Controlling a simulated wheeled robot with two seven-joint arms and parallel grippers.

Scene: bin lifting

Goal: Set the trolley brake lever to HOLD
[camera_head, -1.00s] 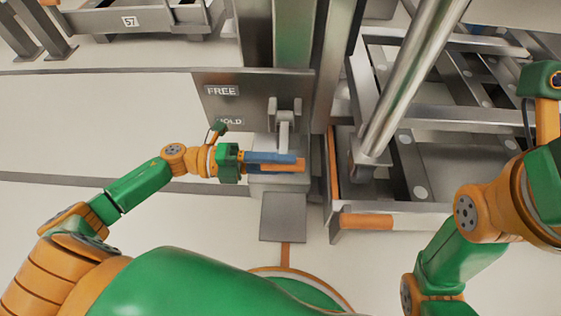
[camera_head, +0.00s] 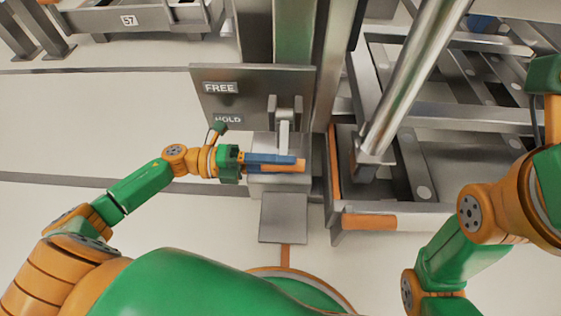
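The brake lever (camera_head: 284,128) is a light grey arm hanging from a bracket on a grey panel (camera_head: 262,92). The panel carries a FREE label (camera_head: 221,87) above and a HOLD label (camera_head: 228,119) below, the latter partly cut off. An orange bar (camera_head: 288,168) lies across at the lever's lower end, below the level of HOLD. My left gripper (camera_head: 288,160) reaches in from the left with its blue finger along the bar. The other finger is hidden, so its grip is unclear. My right arm is at the right edge; its fingers are out of frame.
A metal frame with rollers (camera_head: 435,118) and an orange-striped edge stands to the right. A thick shiny post (camera_head: 400,90) slants in front of it. A grey pedal-like plate (camera_head: 284,217) lies below the lever. Pale floor (camera_head: 95,115) is clear at left.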

